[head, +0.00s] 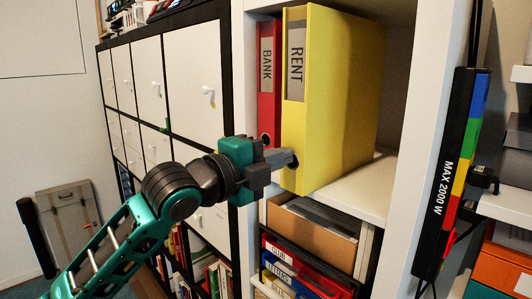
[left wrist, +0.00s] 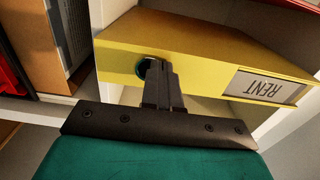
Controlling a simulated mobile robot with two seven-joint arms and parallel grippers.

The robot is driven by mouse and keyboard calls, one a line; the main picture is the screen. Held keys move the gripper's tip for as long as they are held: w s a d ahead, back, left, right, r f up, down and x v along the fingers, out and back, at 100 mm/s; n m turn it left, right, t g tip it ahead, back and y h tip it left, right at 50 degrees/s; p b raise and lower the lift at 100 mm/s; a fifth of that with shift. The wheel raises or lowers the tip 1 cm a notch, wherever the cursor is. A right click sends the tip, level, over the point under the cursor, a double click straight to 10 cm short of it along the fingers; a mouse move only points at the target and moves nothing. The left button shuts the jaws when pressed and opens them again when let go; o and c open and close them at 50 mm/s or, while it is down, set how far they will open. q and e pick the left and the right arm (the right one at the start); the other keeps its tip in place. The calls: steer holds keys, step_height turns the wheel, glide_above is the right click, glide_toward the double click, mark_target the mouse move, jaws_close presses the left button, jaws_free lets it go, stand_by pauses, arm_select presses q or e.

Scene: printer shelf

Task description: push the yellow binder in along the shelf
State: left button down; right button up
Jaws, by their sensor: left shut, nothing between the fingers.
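The yellow binder (head: 340,95) stands upright on the white shelf (head: 368,190), its spine labelled RENT and sticking out further than the red binder (head: 265,78) labelled BANK on its left. My left gripper (head: 292,159) is shut and empty, its fingertips at the lower part of the yellow spine by the finger hole. In the left wrist view the yellow binder (left wrist: 215,60) fills the upper middle, and the closed fingers (left wrist: 155,70) overlap the edge of its round hole. I cannot tell whether they press on the spine. My right gripper is not in view.
Below the shelf are a cardboard box (head: 315,232) and several labelled trays (head: 300,270). A white upright (head: 415,140) bounds the compartment on the right, with a MAX 2000 W power strip (head: 450,180) beyond it. White cabinet doors (head: 193,75) stand left. The shelf right of the yellow binder is clear.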

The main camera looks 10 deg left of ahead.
mark_target(298, 149)
arm_select(q)
steer(key=p+x, duration=0.2)
steer(key=x, duration=0.3)
steer(key=shift+r, duration=0.2)
steer(key=shift+w+d+f+p, duration=0.2)
steer(key=shift+w+d+p, duration=0.1)
steer(key=shift+w+d, duration=0.25)
steer(key=shift+a, duration=0.15)
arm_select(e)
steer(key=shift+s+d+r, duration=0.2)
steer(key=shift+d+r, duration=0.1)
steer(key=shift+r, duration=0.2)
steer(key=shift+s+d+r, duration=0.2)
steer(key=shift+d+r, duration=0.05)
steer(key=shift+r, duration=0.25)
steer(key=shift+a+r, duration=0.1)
